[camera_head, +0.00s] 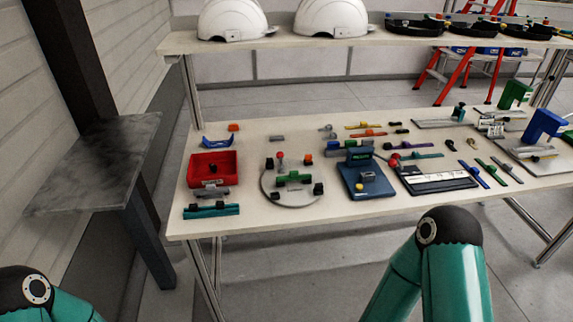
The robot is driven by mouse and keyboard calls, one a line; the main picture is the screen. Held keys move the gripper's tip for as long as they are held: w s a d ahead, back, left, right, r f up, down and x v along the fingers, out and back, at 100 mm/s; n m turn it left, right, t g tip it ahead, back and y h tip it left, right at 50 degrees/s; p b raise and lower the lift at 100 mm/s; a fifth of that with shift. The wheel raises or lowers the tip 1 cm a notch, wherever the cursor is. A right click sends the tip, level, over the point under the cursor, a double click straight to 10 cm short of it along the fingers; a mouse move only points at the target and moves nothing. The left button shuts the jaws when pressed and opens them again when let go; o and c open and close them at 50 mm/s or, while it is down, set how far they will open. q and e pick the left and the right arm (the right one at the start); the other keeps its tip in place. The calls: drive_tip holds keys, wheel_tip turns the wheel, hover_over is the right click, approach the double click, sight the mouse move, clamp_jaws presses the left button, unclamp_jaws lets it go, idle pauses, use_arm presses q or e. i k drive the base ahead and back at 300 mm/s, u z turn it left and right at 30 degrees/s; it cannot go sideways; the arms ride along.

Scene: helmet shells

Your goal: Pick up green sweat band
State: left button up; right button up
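A thin green strip (506,169), which looks like the green sweat band, lies flat at the right of the lower table. It lies beside a purple strip (490,172) and a blue strip (472,173). Other greenish strips are a teal-green one (422,156) near the table's middle and a teal one (212,211) at the front left. I cannot tell for certain which is the sweat band. Only links of my two teal arms show along the bottom edge, in front of the table. Neither gripper is in view.
The lower table (240,225) also bears a red tray (197,165), a round grey fixture, a blue fixture (366,186) and a dark framed panel. At the right stand a blue block (543,126) and a green block (515,93). White helmet shells (332,18) stand on the upper shelf.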

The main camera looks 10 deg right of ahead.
sight(294, 175)
drive_tip(key=z, duration=0.3)
drive_tip(key=i, duration=0.85)
drive_tip(key=z, duration=0.7)
drive_tip(key=k, duration=0.75)
drive_tip(key=z, duration=0.25)
drive_tip(key=i, duration=0.8)
drive_tip(key=u, duration=0.1)
